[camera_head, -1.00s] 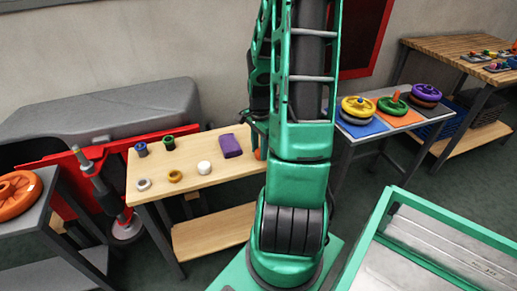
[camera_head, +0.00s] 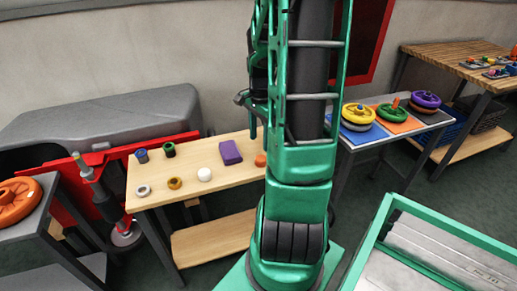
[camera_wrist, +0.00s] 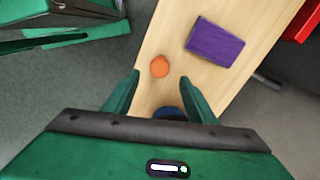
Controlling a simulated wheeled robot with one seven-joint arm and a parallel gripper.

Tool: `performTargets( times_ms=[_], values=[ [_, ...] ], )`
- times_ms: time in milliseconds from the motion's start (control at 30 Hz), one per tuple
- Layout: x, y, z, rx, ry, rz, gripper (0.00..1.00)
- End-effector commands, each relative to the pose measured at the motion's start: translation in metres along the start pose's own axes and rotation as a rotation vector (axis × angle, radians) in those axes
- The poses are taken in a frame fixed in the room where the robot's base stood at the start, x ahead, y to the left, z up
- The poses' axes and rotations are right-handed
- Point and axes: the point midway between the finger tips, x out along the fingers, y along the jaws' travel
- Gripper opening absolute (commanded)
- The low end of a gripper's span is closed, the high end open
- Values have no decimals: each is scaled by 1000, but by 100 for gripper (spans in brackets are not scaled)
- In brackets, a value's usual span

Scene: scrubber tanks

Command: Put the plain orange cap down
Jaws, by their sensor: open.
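The plain orange cap (camera_head: 261,160) lies on the light wooden table, near its right end and beside the purple block (camera_head: 230,152). In the wrist view the orange cap (camera_wrist: 159,67) lies flat on the wood, roughly between the lines of my two fingertips. My gripper (camera_head: 254,132) is above the cap, apart from it. In the wrist view my gripper (camera_wrist: 159,80) is open and holds nothing. My arm hides part of the table's right end in the head view.
The wooden table (camera_head: 215,173) also bears a white piece (camera_head: 204,174), a brown ring (camera_head: 174,183), a pale ring (camera_head: 143,190), a green piece (camera_head: 168,149) and a blue piece (camera_head: 141,155). Coloured discs (camera_head: 358,113) stand on the right table.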

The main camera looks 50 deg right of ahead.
Motion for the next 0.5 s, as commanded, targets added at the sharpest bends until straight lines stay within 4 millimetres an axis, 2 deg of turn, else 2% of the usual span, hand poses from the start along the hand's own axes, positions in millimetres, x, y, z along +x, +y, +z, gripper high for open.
performTargets(
  times_ms=[100, 333, 500],
  values=[
    [-19, -1, 0, -1, 1, -3, 51],
    [-36, 1, 1, -10, 2, 0, 51],
    [-53, 16, 21, -158, 27, 12, 51]
  ],
)
